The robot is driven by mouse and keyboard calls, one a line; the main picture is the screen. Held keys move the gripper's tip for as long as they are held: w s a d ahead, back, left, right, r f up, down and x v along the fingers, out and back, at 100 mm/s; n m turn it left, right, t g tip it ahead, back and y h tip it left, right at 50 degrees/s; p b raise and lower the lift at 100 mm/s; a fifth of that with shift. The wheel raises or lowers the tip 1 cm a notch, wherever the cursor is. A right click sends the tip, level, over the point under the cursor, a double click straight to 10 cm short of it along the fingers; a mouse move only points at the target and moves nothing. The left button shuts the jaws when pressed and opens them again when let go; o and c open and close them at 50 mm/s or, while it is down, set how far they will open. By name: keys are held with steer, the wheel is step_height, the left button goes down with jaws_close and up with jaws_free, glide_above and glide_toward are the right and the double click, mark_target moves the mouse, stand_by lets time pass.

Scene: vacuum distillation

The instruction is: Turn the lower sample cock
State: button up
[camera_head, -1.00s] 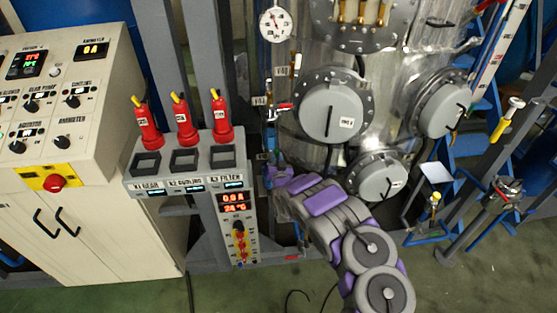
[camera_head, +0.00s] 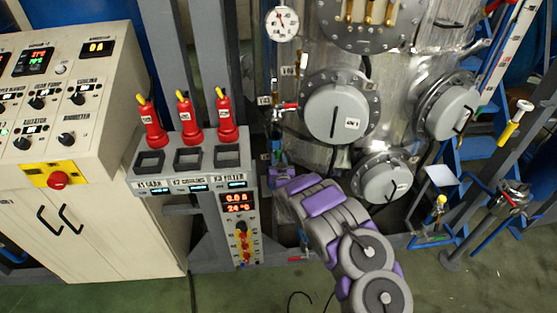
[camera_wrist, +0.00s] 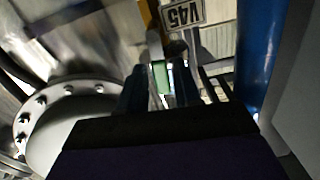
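My gripper (camera_head: 277,172) is at the foot of the vertical pipe line left of the steel vessel, pointing away from me. In the wrist view its two dark blue fingers (camera_wrist: 160,88) stand apart, with a pale green piece (camera_wrist: 160,76) showing in the gap. I cannot tell whether they touch it. A tag reading V45 (camera_wrist: 181,13) hangs upside down just beyond the fingertips. A cock with a red handle (camera_head: 290,106) sits higher on the line, above my gripper. The lower sample cock cannot be made out clearly; my gripper covers that area.
The steel vessel's round flanged covers (camera_head: 334,107) and (camera_head: 385,179) are close on the right. A blue pipe (camera_wrist: 258,55) runs right of the fingers. Green floor is open in front.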

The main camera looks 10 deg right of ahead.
steer(key=shift+o, duration=0.9)
steer(key=shift+r, duration=0.25)
steer(key=shift+s, duration=0.1)
steer(key=s+p, duration=0.4)
steer(key=s, duration=1.3)
steer(key=shift+s, duration=0.1)
